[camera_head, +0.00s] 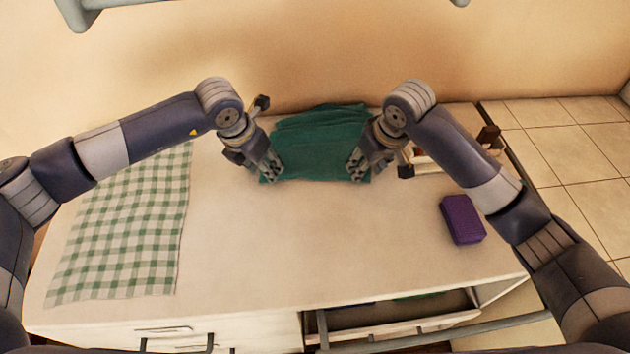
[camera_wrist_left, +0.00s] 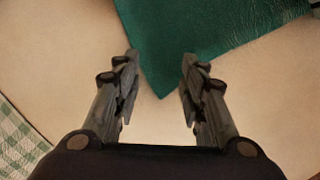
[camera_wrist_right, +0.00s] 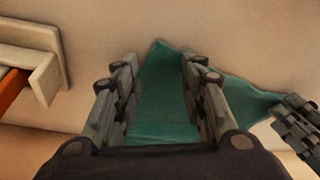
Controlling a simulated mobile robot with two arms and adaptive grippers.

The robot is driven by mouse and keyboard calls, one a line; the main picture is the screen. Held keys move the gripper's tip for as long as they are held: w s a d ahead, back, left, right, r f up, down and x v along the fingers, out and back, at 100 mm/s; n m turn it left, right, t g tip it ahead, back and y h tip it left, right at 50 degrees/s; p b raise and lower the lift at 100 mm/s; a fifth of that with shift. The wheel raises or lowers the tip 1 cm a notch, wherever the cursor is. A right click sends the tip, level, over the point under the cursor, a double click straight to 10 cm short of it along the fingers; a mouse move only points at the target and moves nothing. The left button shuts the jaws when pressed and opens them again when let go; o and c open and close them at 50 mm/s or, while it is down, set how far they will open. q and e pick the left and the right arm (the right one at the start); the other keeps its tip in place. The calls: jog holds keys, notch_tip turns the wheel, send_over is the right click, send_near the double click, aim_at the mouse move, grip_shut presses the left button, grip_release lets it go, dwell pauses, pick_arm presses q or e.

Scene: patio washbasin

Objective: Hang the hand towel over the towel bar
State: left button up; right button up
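A dark green hand towel (camera_head: 322,140) lies flat at the back middle of the counter, by the wall. A grey bar (camera_head: 75,14) shows in part at the top edge of the head view; its middle is out of frame. My left gripper (camera_head: 273,172) is open at the towel's near left corner; that corner (camera_wrist_left: 165,75) reaches between its fingers in the left wrist view. My right gripper (camera_head: 357,170) is open at the near right corner, with green cloth (camera_wrist_right: 160,90) between its fingers in the right wrist view. Contact with the cloth is unclear.
A green-checked cloth (camera_head: 125,235) covers the counter's left side. A purple block (camera_head: 462,219) lies at the right, beside my right forearm. A light tray (camera_head: 427,162) is partly hidden behind my right arm. A drawer (camera_head: 400,328) stands open at the front. The counter's middle is clear.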

pick_arm(q)
jog(key=shift+f+b, duration=0.3)
pick_arm(e)
jog(key=shift+f, duration=0.3)
pick_arm(q)
jog(key=shift+r, duration=0.1)
pick_arm(e)
jog(key=shift+r, duration=0.1)
pick_arm(q)
jog(key=shift+s, duration=0.1)
jog(key=c, duration=0.6)
pick_arm(e)
jog(key=shift+s, duration=0.1)
jog(key=c, duration=0.6)
pick_arm(q)
jog(key=shift+f, duration=0.25)
grip_shut()
pick_arm(e)
jog(key=shift+f, duration=0.2)
grip_shut()
